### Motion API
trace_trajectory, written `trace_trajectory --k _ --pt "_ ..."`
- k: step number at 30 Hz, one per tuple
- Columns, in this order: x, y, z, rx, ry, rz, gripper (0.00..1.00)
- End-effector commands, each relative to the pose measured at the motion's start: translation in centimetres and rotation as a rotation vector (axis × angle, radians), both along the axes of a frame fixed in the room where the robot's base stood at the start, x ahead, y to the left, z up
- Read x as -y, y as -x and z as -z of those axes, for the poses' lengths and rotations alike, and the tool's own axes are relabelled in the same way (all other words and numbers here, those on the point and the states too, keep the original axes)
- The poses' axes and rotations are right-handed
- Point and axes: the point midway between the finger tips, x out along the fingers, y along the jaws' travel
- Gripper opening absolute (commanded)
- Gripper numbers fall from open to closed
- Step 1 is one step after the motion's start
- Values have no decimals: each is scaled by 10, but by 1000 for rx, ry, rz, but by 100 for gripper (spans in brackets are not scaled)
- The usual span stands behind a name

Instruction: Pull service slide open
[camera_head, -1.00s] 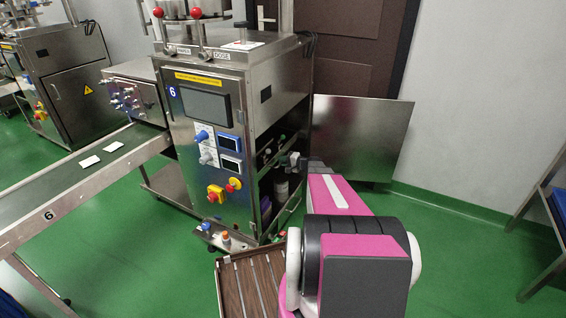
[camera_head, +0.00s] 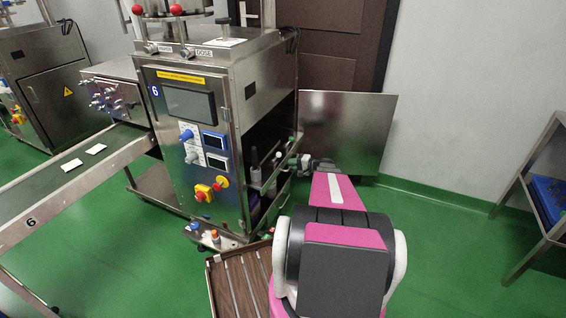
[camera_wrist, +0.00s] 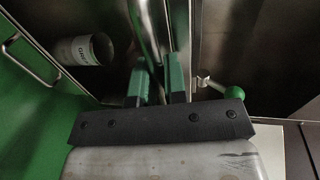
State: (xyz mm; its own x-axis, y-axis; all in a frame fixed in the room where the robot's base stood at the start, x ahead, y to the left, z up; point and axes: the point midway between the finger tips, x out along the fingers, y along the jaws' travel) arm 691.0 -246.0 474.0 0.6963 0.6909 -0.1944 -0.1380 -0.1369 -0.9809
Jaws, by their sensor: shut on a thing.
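The service slide (camera_head: 268,183) shows as a metal rail in the open side of the steel machine, with small bottles (camera_head: 255,162) above it. It sticks out a little at the right. My gripper (camera_head: 298,162) is at the slide's outer end, small and partly hidden by my arm. In the wrist view, my gripper's green fingers (camera_wrist: 156,82) are shut on a bright metal bar (camera_wrist: 150,35) of the slide that runs up between them. The fingertips' contact is dark and hard to make out.
A white labelled container (camera_wrist: 82,50) lies left of the fingers, and a green-knobbed lever (camera_wrist: 230,92) is close at right. An open metal door panel (camera_head: 348,132) stands behind my gripper. A brown slatted tray (camera_head: 237,285) is below.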

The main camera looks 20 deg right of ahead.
Motion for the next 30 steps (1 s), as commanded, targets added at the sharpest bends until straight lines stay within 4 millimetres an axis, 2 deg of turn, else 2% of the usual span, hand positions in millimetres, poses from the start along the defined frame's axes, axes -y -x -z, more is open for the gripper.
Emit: trace_trajectory --k 21,30 --pt "97 97 1 -2 2 1 0" --pt "127 128 1 -2 2 0 0"
